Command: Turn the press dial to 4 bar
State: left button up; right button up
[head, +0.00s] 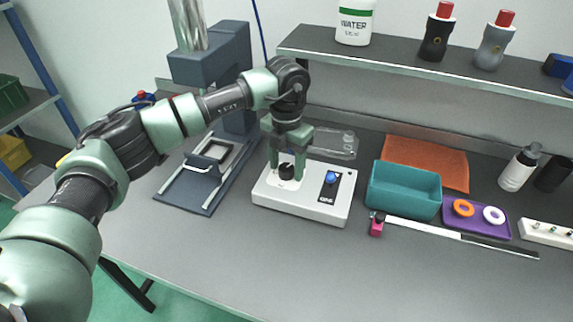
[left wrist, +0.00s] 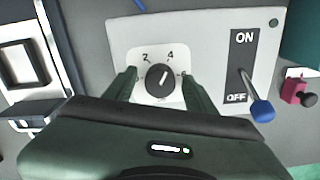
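The press control box (head: 300,204) is white and lies on the bench. The dial's white pointer line slants up and right, toward the 4. My left gripper (head: 287,163) points down over the dial. In the left wrist view its fingers (left wrist: 159,84) stand open on either side of the dial, with visible gaps. My right gripper is in neither view.
A blue-knobbed lever (left wrist: 262,110) on the box points toward OFF. The grey-blue press (head: 208,70) stands left of it. A teal bin (head: 404,190), a pink-and-black item (head: 377,226) and a purple tray (head: 475,230) lie right. The front bench is clear.

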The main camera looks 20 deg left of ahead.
aim_at(286, 167)
pick_arm(q)
notch_tip(286, 167, up, 8)
jog(key=shift+f+b, duration=0.15)
jog(key=shift+b, duration=0.6)
